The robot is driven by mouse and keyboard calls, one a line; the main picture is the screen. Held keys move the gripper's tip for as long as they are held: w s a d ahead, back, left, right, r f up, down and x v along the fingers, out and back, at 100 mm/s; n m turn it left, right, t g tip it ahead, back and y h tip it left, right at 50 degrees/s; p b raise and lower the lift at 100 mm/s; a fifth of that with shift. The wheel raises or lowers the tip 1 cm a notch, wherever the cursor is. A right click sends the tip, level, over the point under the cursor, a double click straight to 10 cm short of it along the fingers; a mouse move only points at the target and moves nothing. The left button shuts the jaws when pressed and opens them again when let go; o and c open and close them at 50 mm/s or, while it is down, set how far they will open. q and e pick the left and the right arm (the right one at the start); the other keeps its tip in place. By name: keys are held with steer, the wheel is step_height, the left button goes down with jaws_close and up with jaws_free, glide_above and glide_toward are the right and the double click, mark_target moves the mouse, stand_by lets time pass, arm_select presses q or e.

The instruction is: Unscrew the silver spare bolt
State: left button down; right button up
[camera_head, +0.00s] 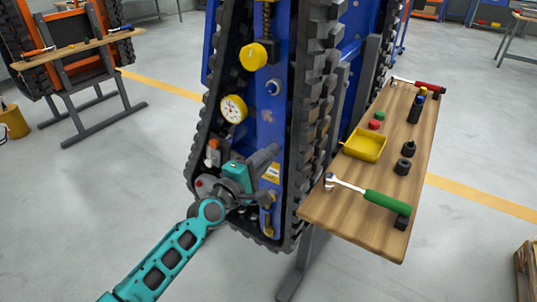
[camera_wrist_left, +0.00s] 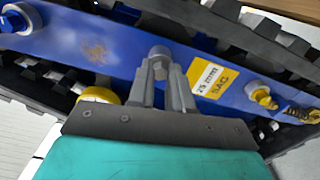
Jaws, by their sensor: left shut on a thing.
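A silver bolt (camera_wrist_left: 160,54) with a hex head stands on the blue side plate (camera_wrist_left: 90,45) of the upright track carrier. My left gripper (camera_wrist_left: 160,74) is shut on this bolt, with its two grey fingers on either side of the head. In the head view my left gripper (camera_head: 273,152) reaches the blue plate (camera_head: 272,118) from the lower left, and its fingers hide the bolt there. The bolt's shank and thread are hidden. My right gripper is not in view.
A yellow-rimmed dial gauge (camera_head: 234,109) and yellow knob (camera_head: 253,57) are above my gripper. Below it are a yellow label (camera_head: 271,173) and brass fitting (camera_wrist_left: 262,97). Black track links (camera_head: 313,90) border the plate. A wooden shelf (camera_head: 335,229) holds a green-handled ratchet (camera_head: 385,203) and yellow tray (camera_head: 365,145).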

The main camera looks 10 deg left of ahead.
arm_select(q)
steer(key=n+p, duration=0.1)
steer(key=n, duration=0.8)
steer(key=shift+r+n, duration=0.1)
steer(key=shift+n, duration=0.3)
steer(key=c, duration=1.2)
jaws_free()
